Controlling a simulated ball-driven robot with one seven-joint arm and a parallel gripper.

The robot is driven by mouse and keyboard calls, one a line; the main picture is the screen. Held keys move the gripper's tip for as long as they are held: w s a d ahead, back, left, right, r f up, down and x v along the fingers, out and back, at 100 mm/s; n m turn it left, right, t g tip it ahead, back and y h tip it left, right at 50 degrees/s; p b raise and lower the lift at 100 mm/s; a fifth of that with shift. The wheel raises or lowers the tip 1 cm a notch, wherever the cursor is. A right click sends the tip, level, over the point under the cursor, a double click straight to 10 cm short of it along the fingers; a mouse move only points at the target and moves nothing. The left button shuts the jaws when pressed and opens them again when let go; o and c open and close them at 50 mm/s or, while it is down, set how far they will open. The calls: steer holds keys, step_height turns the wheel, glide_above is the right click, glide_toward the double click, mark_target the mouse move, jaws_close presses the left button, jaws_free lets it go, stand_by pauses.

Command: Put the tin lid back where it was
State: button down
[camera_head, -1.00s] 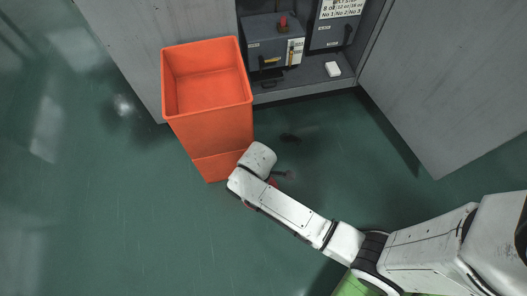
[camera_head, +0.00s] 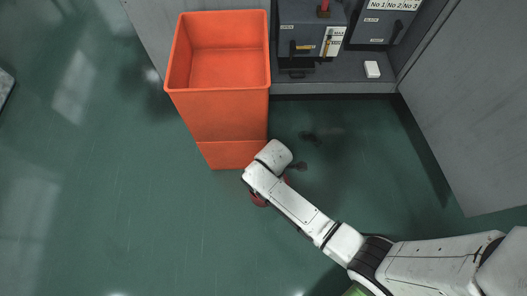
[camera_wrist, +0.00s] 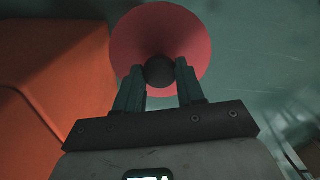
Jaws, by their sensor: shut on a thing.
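The tin lid (camera_wrist: 160,28) is a round red disc with a dark ball-shaped knob at its middle. In the wrist view my gripper (camera_wrist: 160,72) is shut on that knob, one finger on each side. In the head view only small red parts of the lid (camera_head: 259,199) show beside and beneath my arm's end, above the green floor. My gripper's fingers are hidden there behind my wrist. The tin that the lid belongs to cannot be made out in these frames.
A tall orange bin (camera_head: 222,120), open and seemingly empty, stands close to my wrist on the left. Behind it is an open grey cabinet with dark boxes (camera_head: 310,40) and a small white block (camera_head: 372,69). Green floor on the left is clear.

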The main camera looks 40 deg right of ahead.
steer(key=w+f, duration=0.1)
steer(key=w+f+b, duration=0.1)
steer(key=f, duration=0.1)
steer(key=w+f+b, duration=0.1)
steer(key=shift+w+a+f, duration=0.1)
steer(key=shift+a+f, duration=0.1)
steer(key=shift+a, duration=0.1)
steer(key=shift+w+a+f+b, duration=0.15)
steer(key=shift+f+b, duration=0.4)
steer(key=shift+f, duration=0.3)
steer(key=shift+w+d+f+b, duration=0.1)
steer(key=shift+f+b, duration=0.45)
steer(key=shift+f, duration=0.3)
steer(key=shift+f, duration=0.4)
steer(key=c, duration=0.7)
jaws_free()
step_height(320, 180, up, 13)
steer(key=p, duration=0.6)
steer(key=shift+f, duration=0.1)
steer(key=shift+s, duration=0.1)
